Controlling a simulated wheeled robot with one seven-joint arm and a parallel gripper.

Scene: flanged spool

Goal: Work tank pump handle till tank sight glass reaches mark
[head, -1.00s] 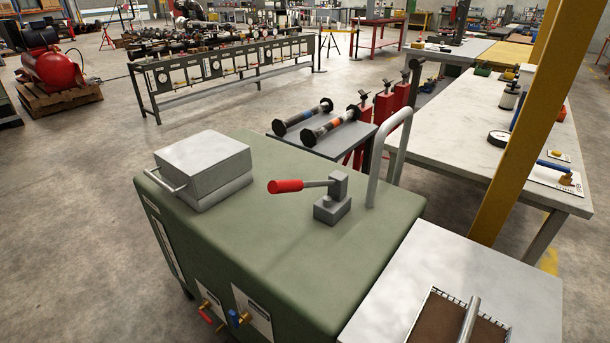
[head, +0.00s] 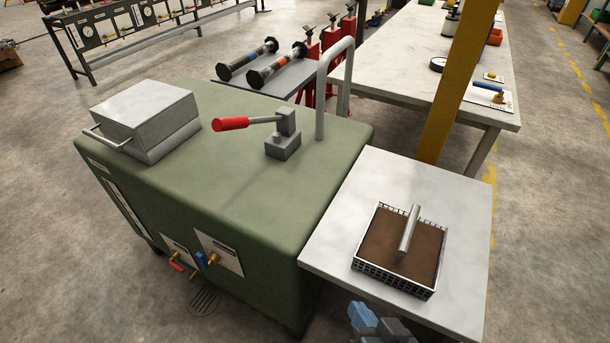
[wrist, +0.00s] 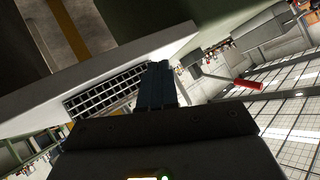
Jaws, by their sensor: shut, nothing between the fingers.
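The green tank (head: 215,190) stands left of centre in the head view. Its pump handle (head: 232,124), a grey lever with a red grip, points left from a grey pump block (head: 283,145) on the tank top. It also shows in the wrist view (wrist: 247,84). A narrow pale strip (head: 127,215) on the tank's left side may be the sight glass; its level and mark are too small to read. My gripper (head: 363,318), with blue fingers, is low at the bottom edge, well apart from the handle. In the wrist view the fingers (wrist: 157,85) are together and empty.
A white side table (head: 330,235) with a wire basket (head: 395,290) adjoins the tank's right side, near my gripper. A grey box (head: 145,115) and an upright bent pipe (head: 322,95) stand on the tank. A yellow post (head: 455,90) rises behind the table.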

